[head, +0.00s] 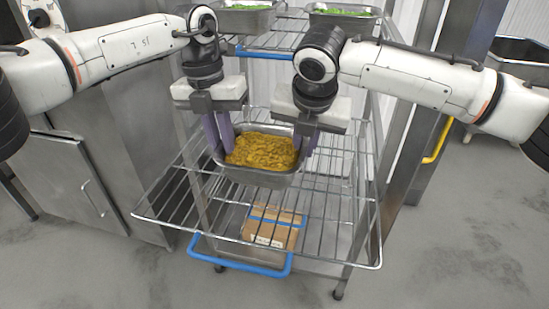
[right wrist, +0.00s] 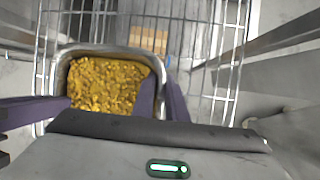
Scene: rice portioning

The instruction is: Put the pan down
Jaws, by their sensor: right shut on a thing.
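The pan (head: 258,177) is a rectangular steel pan filled with yellow rice (head: 262,151). It is at the middle wire shelf (head: 330,207) of the rack; I cannot tell whether its base touches the wires. My right gripper (head: 303,146) is shut on the pan's right rim, with a purple finger on it. My left gripper (head: 219,138) has its purple fingers at the pan's left rim; its grip is hard to tell. In the right wrist view the pan (right wrist: 150,58) lies left of centre, with one purple finger over its right edge.
Two pans with green food, one at left (head: 246,17) and one at right (head: 343,17), stand on the upper shelf. A cardboard box (head: 270,232) is on the level below. Bare shelf wires lie in front and right of the pan. Steel cabinets (head: 75,185) stand left.

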